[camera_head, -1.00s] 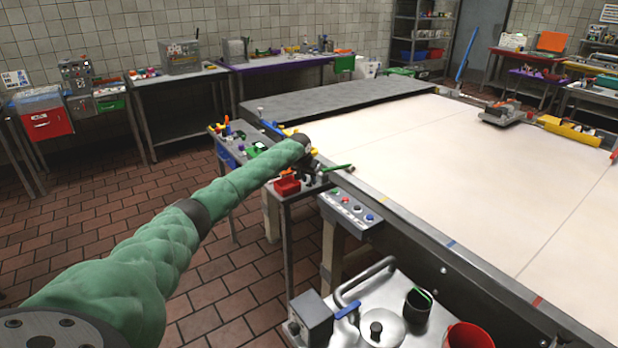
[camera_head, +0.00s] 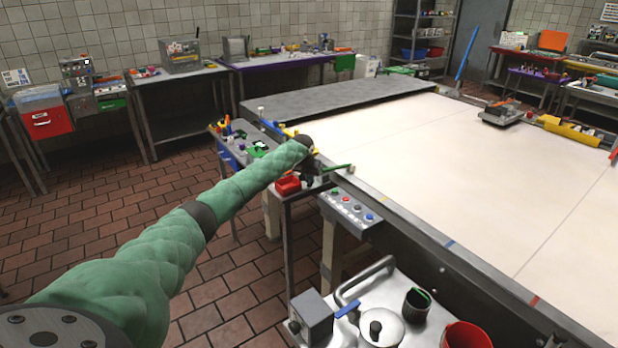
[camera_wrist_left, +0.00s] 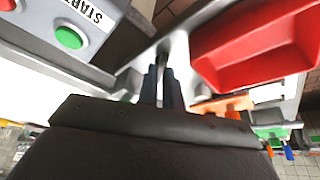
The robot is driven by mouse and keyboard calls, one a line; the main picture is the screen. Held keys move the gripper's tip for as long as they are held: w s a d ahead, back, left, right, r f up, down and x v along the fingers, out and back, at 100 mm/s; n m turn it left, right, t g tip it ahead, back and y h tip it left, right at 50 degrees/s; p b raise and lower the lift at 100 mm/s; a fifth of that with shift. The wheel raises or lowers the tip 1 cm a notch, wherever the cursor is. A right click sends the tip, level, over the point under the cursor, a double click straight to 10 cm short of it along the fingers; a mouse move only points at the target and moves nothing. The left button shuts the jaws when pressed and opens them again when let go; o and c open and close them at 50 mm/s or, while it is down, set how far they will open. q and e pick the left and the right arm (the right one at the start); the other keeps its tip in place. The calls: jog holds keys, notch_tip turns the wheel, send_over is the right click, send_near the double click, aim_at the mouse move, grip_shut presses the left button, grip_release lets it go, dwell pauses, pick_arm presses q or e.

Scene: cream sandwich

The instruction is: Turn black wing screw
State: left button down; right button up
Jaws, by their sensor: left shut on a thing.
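My left arm reaches to the narrow side bench beside the big table. My left gripper (camera_head: 314,172) is at the bench's near end, by the table edge, mostly hidden behind its own wrist in the head view. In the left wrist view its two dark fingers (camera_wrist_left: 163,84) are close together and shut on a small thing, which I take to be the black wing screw. The screw itself is too covered by the fingers to make out. My right gripper is not in view.
A red bin (camera_head: 288,186) stands close to the gripper; it also fills the upper right of the left wrist view (camera_wrist_left: 235,60). A button panel (camera_head: 350,208) with a green button (camera_wrist_left: 70,38) is on the other side. The big pale table (camera_head: 480,180) is largely clear.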

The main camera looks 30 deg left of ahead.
pick_arm(q)
jog(key=shift+d+n+y+p, duration=0.2)
jog(key=shift+n+y+p, duration=0.35)
jog(key=shift+n, duration=0.65)
jog(key=shift+f+n+g, duration=0.15)
jog(key=shift+n+g, duration=0.15)
jog(key=shift+n, duration=0.1)
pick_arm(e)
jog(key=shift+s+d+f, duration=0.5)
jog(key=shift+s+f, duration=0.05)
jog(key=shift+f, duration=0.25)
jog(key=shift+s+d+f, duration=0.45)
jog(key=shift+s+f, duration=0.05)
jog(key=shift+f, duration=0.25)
pick_arm(q)
jog(key=c, duration=1.6)
grip_release()
jog(key=shift+o, duration=0.2)
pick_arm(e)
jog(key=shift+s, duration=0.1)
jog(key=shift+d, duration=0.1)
